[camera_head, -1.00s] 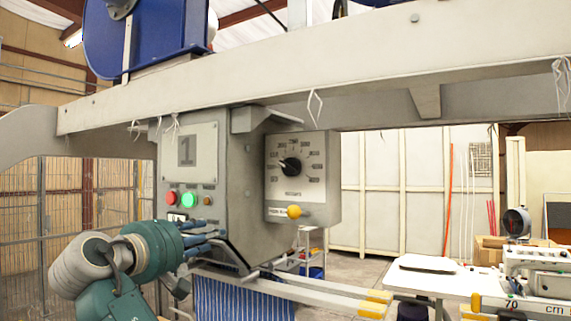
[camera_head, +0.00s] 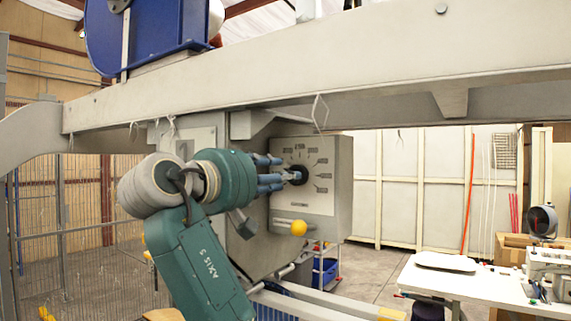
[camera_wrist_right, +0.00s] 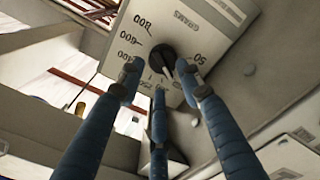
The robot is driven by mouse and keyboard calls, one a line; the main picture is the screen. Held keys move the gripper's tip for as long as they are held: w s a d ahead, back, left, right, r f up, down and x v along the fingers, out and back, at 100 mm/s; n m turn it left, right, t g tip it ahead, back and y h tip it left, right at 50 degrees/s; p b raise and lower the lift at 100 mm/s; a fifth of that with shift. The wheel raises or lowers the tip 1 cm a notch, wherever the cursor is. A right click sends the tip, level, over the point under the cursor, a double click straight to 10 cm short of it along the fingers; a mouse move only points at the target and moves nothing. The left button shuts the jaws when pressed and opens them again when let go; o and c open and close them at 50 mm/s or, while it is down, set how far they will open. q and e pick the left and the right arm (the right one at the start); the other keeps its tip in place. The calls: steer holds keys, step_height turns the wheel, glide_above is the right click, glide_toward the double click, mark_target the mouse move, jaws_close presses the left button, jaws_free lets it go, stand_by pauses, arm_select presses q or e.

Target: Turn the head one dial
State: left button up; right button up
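The head one dial is a black round knob (camera_head: 298,175) on a pale scale plate (camera_head: 305,205) on the front of a grey box (camera_head: 340,185). My right gripper (camera_head: 280,175) has its blue fingers pointed at the dial from the left. In the right wrist view the dial (camera_wrist_right: 160,54) shows just beyond and between the spread fingertips (camera_wrist_right: 158,82). The fingers look open, and I cannot tell whether any tip touches the knob. Part of the scale is hidden behind the fingers. My left gripper is not in view.
A yellow ball knob (camera_head: 298,228) sits below the scale plate. A long grey beam (camera_head: 330,85) crosses above the box. A white table (camera_head: 470,283) with a machine stands at the right. My arm hides the button panel.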

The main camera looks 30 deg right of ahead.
steer(key=x, duration=0.3)
steer(key=shift+p, duration=0.4)
steer(key=shift+c, duration=1)
steer(key=shift+d+f, duration=0.1)
jaws_close()
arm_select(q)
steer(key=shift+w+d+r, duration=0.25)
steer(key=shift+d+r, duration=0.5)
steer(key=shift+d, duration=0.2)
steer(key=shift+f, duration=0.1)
